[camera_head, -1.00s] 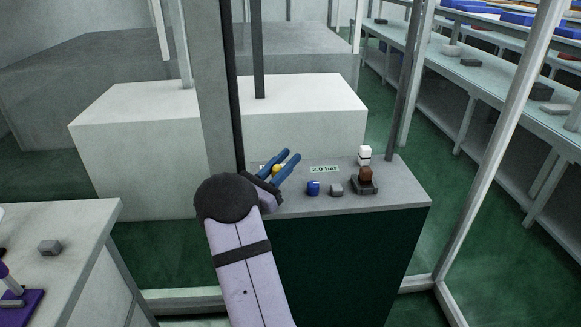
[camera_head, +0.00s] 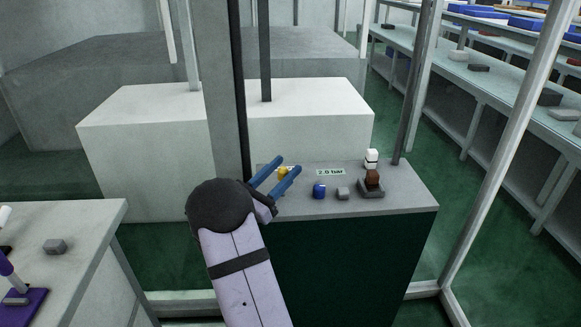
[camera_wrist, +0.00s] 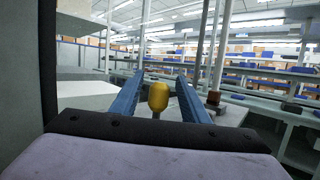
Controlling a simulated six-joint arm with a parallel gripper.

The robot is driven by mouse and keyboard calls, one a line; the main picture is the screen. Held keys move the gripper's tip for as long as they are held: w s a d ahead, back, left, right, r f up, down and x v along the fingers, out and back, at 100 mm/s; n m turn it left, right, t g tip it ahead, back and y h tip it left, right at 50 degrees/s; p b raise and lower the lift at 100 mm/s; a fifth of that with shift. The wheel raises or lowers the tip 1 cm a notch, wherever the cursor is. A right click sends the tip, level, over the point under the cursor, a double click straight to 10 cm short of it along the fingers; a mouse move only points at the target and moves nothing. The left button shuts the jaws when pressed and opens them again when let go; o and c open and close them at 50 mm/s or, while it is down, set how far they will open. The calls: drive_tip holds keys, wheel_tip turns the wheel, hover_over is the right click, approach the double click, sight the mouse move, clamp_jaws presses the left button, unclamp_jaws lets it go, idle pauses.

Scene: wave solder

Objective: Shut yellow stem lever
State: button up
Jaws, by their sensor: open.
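The yellow lever (camera_wrist: 158,97) stands up between the two blue fingers of my gripper (camera_wrist: 160,90) in the wrist view, with a clear gap on each side. Its knob is rounded, on a thin grey stem. In the head view the yellow lever (camera_head: 283,171) shows only as a small patch between the fingers of my gripper (camera_head: 284,168), above the grey-topped cabinet (camera_head: 345,205). The fingers are open and hold nothing. The lever's base is hidden behind my gripper.
A blue knob (camera_head: 319,190), a grey block (camera_head: 342,193) and a brown-and-white piece (camera_head: 371,178) stand to the right on the cabinet, by a "2.0 bar" label (camera_head: 330,172). A grey post (camera_head: 222,90) rises close behind my gripper. A white box (camera_head: 140,150) stands behind.

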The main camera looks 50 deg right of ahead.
drive_tip(key=a+b, duration=0.1)
drive_tip(key=a, duration=0.8)
drive_tip(key=shift+a, duration=0.1)
